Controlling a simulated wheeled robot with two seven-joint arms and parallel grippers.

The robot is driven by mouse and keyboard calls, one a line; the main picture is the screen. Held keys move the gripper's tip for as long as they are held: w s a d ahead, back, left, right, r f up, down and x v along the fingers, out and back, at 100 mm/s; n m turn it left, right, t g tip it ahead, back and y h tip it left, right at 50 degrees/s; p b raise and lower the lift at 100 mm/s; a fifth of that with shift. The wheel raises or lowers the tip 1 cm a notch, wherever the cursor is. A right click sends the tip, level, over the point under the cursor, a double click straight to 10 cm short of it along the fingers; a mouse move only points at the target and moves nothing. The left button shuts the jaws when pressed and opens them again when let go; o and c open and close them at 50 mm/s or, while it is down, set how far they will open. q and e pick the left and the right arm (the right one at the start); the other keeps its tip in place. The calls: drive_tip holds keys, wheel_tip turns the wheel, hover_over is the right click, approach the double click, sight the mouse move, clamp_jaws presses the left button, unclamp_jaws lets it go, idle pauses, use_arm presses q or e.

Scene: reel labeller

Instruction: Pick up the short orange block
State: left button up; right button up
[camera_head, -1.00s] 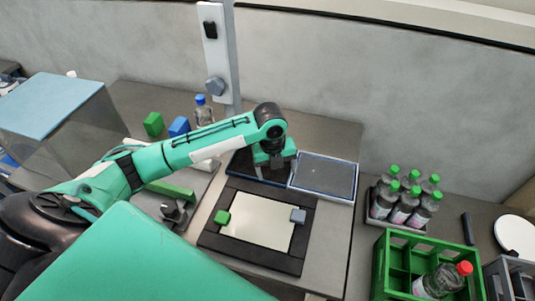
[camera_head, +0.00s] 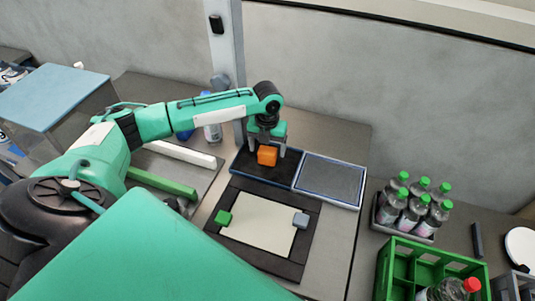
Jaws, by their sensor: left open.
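The back and top of the block are partly hidden by the gripper. My right gripper is not in view.
A grey-topped tray (camera_head: 330,181) adjoins the dark tray. Several bottles (camera_head: 410,212) and a green crate (camera_head: 400,268) stand to the right.

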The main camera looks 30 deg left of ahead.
sight(267, 151)
use_arm(q)
drive_tip(key=f, duration=0.1)
drive_tip(key=f+p, duration=0.1)
drive_tip(key=f, duration=0.1)
drive_tip(key=w+f+p, duration=0.1)
drive_tip(key=f, duration=0.1)
drive_tip(key=shift+a+f, duration=0.1)
drive_tip(key=shift+a, duration=0.25)
drive_tip(key=shift+f, duration=0.2)
drive_tip(key=c, duration=1.1)
drive_tip(key=shift+r, duration=0.1)
